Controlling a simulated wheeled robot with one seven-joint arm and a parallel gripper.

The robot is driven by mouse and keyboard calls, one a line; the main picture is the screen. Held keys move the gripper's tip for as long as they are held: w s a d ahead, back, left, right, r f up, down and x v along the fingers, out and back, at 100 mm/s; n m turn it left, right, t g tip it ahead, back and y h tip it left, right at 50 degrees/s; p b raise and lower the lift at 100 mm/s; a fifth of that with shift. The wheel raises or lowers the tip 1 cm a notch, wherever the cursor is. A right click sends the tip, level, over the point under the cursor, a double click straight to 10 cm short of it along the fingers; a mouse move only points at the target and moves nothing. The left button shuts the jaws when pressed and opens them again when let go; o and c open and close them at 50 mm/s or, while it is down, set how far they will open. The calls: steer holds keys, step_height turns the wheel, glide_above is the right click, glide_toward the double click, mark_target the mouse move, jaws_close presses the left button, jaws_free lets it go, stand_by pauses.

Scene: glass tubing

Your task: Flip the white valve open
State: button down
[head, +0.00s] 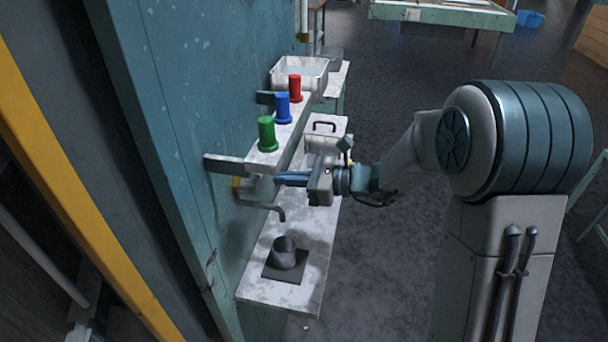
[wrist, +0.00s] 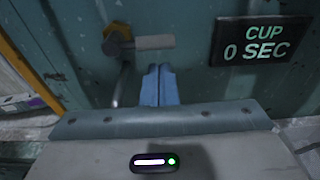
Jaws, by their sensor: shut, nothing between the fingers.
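The white valve handle (wrist: 155,42) lies sideways in the wrist view, joined at its left end to a brass fitting (wrist: 117,36) on the teal wall. A grey pipe runs down below the fitting, and its curved spout (head: 268,207) shows in the head view. My gripper (head: 279,179) points at the wall just above the spout. Its blue fingers (wrist: 159,72) are together and empty, with their tips just below the handle in the wrist view. I cannot tell whether they touch it. A dark cup (head: 284,253) stands on a black pad below the spout.
A sign (wrist: 262,41) reading "CUP 0 SEC" is right of the handle. A shelf above my gripper holds green (head: 267,134), blue (head: 283,108) and red (head: 295,88) cylinders. A white box with a black handle (head: 325,128) and a white basin (head: 298,75) stand farther back.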

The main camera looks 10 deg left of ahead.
mark_target(255, 175)
steer(key=a, duration=0.3)
steer(key=shift+w+a+f+p, duration=0.2)
steer(key=shift+a+f+p, duration=0.05)
steer(key=shift+a+p, duration=0.1)
